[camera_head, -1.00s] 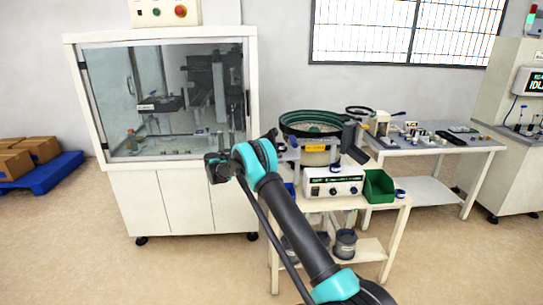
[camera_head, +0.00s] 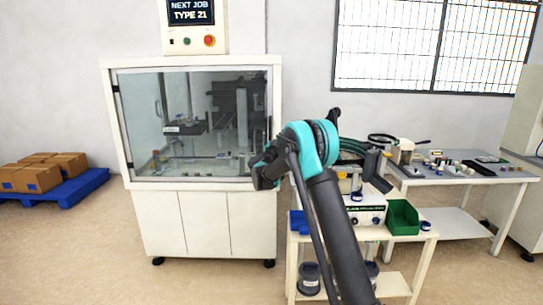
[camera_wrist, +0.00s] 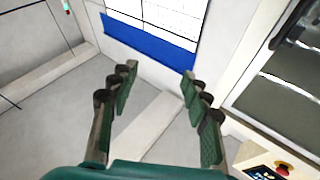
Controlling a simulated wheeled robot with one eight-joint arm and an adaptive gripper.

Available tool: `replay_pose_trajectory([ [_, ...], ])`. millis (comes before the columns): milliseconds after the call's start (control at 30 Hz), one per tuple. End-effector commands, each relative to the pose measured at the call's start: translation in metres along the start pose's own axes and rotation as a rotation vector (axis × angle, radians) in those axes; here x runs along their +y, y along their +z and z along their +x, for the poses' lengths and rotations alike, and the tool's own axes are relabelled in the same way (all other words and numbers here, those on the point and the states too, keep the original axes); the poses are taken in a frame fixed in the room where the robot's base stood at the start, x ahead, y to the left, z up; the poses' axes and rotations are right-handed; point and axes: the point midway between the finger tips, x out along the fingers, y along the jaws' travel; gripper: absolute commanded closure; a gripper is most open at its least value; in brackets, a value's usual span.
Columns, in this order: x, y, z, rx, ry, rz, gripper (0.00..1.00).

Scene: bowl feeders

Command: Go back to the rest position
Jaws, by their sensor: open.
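My gripper (camera_wrist: 157,95) is open and empty in the wrist view, its two green-padded fingers spread wide with nothing between them. Beyond it that view shows wall, a window and part of a machine, tilted. In the head view my arm rises from the bottom, right of centre, with a teal joint high up. The wrist end (camera_head: 264,172) is in front of the lower right of the glass-fronted cabinet (camera_head: 190,62). The fingers cannot be made out there.
Behind my arm stands a cart with a partly hidden bowl feeder (camera_head: 352,147), a control box (camera_head: 368,214) and a green bin (camera_head: 403,217). A side table (camera_head: 470,178) with small parts is at right. A blue pallet (camera_head: 75,190) with boxes is at left. Floor at front left is clear.

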Motion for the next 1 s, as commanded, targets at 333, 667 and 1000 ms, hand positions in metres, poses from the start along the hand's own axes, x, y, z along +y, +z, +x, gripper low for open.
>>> replay_pose_trajectory([
  [333, 0.004, -0.07, -0.033, -0.111, -0.504, 0.036, 0.52],
  [667, 0.073, -0.058, -0.145, -0.461, -0.823, -0.054, 0.52],
  [1000, 0.229, -0.003, -0.298, -0.971, -0.862, -0.226, 0.52],
])
